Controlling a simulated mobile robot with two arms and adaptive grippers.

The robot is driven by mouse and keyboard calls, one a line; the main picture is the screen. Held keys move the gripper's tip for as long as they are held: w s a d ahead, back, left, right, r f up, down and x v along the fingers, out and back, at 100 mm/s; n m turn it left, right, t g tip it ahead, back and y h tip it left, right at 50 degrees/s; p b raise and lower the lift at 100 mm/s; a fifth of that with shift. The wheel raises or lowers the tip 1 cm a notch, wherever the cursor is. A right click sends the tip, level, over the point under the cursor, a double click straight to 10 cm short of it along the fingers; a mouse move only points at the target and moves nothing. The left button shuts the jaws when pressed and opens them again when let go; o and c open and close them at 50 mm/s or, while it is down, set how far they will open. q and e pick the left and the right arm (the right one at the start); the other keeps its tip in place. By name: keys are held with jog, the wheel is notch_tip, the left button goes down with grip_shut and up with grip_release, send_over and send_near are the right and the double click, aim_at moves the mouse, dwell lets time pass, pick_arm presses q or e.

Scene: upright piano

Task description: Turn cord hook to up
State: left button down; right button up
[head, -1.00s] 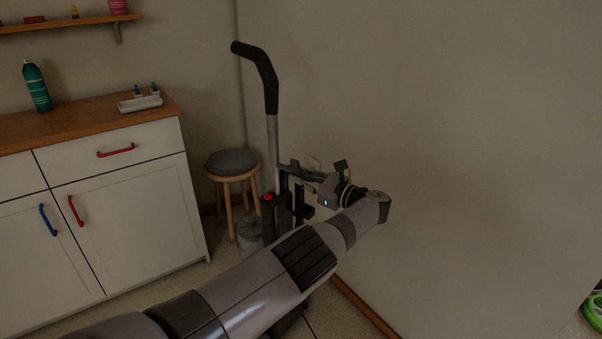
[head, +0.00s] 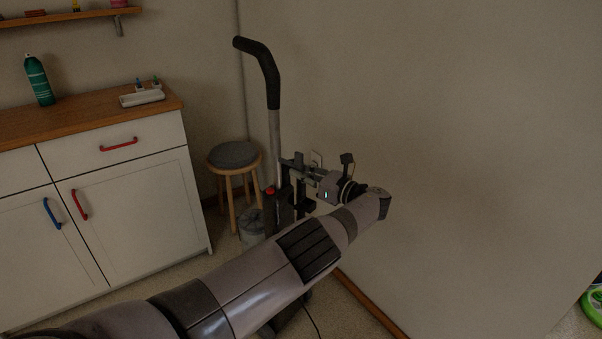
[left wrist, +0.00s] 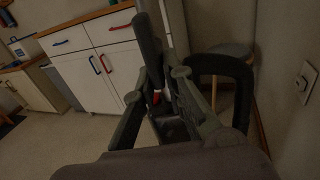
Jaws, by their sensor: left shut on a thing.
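An upright cleaner with a black bent handle (head: 262,68) and a grey tube (head: 274,140) stands by the wall, with a red button (head: 269,190) on its dark body. My left gripper (head: 290,166) is at the back of the tube, on its right side. In the left wrist view my left gripper (left wrist: 160,88) has its two fingers around a dark part of the cleaner, apparently the cord hook, and is shut on it. The fingers and the dark body hide most of the hook, so its direction is unclear. My right gripper is not in view.
A round stool (head: 234,155) and a grey bin (head: 251,226) stand behind the cleaner. A white cabinet (head: 135,195) is at left. The bare wall (head: 450,150) is close on the right, with an outlet (left wrist: 305,82). A cord (head: 313,322) lies on the floor.

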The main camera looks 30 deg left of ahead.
aim_at(301, 153)
pick_arm(q)
jog(key=shift+s+f, duration=0.15)
jog(key=shift+f, duration=0.05)
jog(key=c, duration=1.7)
grip_release()
jog(key=shift+r, duration=0.15)
jog(key=shift+r, duration=0.7)
notch_tip(301, 153, up, 9)
jog(key=shift+f, duration=0.15)
jog(key=shift+d, duration=0.1)
